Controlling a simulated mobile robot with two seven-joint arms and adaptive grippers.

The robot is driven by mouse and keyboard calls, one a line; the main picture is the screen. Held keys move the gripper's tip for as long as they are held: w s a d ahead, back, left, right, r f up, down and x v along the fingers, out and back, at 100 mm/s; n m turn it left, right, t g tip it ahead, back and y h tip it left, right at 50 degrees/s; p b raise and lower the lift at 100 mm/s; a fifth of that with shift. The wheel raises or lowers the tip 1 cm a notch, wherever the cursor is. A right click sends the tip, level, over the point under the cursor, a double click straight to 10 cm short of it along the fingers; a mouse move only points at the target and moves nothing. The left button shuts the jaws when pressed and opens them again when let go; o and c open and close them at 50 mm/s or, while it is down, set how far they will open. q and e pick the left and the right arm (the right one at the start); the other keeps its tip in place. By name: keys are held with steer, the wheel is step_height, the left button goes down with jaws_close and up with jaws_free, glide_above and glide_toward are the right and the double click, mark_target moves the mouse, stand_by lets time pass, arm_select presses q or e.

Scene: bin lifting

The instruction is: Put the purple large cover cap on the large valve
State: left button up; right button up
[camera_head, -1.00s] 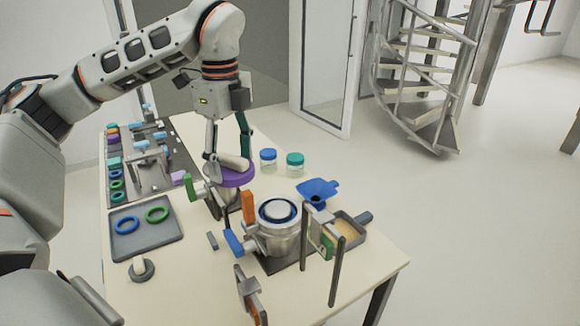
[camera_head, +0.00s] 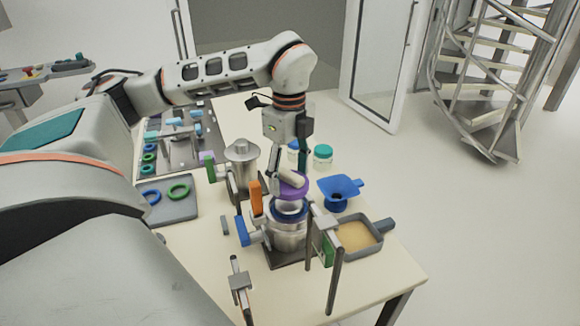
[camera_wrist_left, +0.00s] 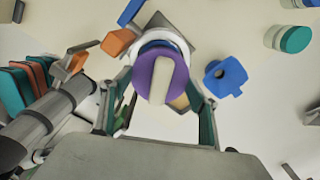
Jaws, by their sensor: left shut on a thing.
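My left gripper (camera_head: 289,178) is shut on the beige handle of the purple large cover cap (camera_head: 294,192). In the left wrist view, the round purple cap (camera_wrist_left: 142,76) shows between the two fingers, with the handle across its middle. The cap is over the large valve (camera_head: 288,239), a metal vessel with a blue ring at its top and blue and orange handles. The cap hides part of the valve's opening. Its white and blue rim (camera_wrist_left: 174,36) shows past the cap in the left wrist view. I cannot tell whether cap and rim touch.
A smaller metal vessel (camera_head: 241,170) stands behind left of the valve. A blue funnel (camera_head: 338,190) and a grey pan (camera_head: 360,238) are to its right. A grey tray (camera_head: 178,206) with rings and a teal-lidded jar (camera_head: 323,156) stand farther off.

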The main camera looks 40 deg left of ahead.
mark_target(289, 187)
arm_select(q)
steer(key=shift+s+f, duration=0.1)
steer(key=shift+f, duration=0.7)
steer(key=shift+f+b, duration=0.35)
steer(key=shift+f, duration=0.4)
steer(key=shift+f+b, duration=0.2)
steer(key=shift+b, duration=0.15)
steer(key=shift+f, duration=0.2)
arm_select(e)
steer(key=shift+w+a+r+t, duration=0.2)
steer(key=shift+w+a+r, duration=0.1)
steer(key=shift+w, duration=0.2)
steer(key=shift+w+a+r+t, duration=0.15)
steer(key=shift+w+r+t, duration=0.1)
steer(key=shift+w, duration=0.2)
steer(key=shift+s+f, duration=0.15)
steer(key=shift+d, duration=0.1)
arm_select(q)
steer(key=shift+f+b, duration=0.5)
steer(key=shift+f, duration=0.25)
arm_select(e)
steer(key=shift+f, duration=0.4)
